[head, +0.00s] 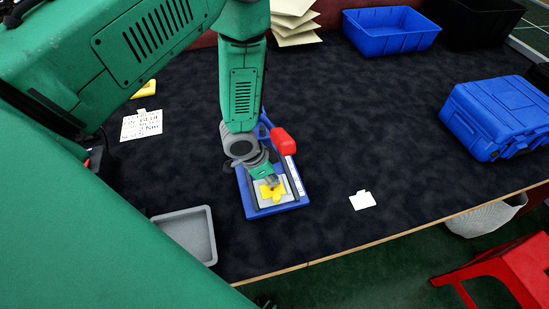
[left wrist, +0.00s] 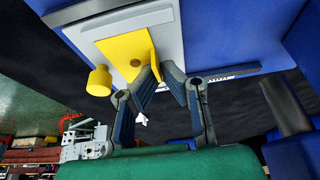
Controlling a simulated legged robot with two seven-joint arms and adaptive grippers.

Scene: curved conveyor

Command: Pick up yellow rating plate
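The yellow rating plate (head: 264,193) lies on the pale plate of a blue fixture (head: 250,207) in the middle of the table. In the left wrist view it shows as a yellow piece (left wrist: 125,58) with a raised tab and a round yellow knob (left wrist: 98,80) beside it. My left gripper (head: 273,184) reaches down onto the plate from above. In the left wrist view its fingertips (left wrist: 157,72) come together at the tab and appear shut on it. The plate still looks seated on the fixture. My right gripper is not in view.
The fixture has a red-handled clamp (head: 283,141). A grey tray (head: 210,236) stands at front left, a white tag (head: 362,200) lies to the right. A blue case (head: 497,118) and a blue bin (head: 391,40) stand farther back. The dark table between them is mostly clear.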

